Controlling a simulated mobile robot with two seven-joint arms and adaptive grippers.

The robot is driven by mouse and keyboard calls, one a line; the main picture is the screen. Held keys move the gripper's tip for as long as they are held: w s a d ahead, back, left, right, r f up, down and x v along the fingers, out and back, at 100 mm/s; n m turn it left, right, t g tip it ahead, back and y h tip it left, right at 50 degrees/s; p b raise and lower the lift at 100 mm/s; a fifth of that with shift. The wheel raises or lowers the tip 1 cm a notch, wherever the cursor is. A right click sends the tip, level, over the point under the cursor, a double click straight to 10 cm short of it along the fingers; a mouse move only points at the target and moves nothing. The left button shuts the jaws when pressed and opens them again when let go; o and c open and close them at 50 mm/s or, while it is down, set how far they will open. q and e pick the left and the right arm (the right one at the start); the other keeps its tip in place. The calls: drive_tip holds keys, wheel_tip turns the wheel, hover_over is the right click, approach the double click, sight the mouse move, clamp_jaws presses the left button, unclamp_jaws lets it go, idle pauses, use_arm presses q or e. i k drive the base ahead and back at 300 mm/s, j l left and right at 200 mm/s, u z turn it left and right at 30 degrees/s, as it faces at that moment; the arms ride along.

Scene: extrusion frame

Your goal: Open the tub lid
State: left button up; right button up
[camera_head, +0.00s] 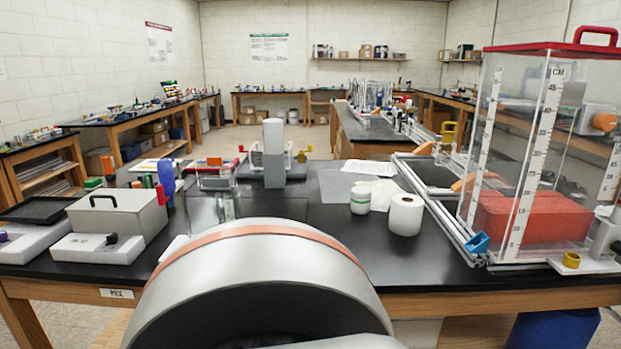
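A small white tub (360,199) with a white lid stands upright on the black bench top, right of centre, and the lid looks closed. A tall clear box (520,150) with a red lid (560,49) and red handle stands at the right, with a red block (530,218) inside; its lid looks closed. I cannot tell for certain which of these the task names. Neither gripper shows. A large grey rounded part with an orange band, probably my own arm, fills the front centre and hides the bench there.
A white paper roll (405,215) stands just right of the tub. A metal rail frame (445,215) runs beside the clear box. A grey box (118,215) with a black handle sits at the left. Bench top (345,245) in front of the tub is bare.

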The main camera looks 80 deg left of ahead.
sight(102, 200)
drive_tip(key=u, duration=3.75)
drive_tip(key=i+j+z, duration=0.2)
drive_tip(key=i+j, duration=0.15)
drive_tip(key=j, duration=0.3)
drive_tip(key=i+j, duration=0.15)
drive_tip(key=j, duration=0.2)
drive_tip(key=i+j+z, duration=0.15)
drive_tip(key=j, duration=0.2)
drive_tip(key=i+j+z, duration=0.1)
drive_tip(key=j, duration=0.25)
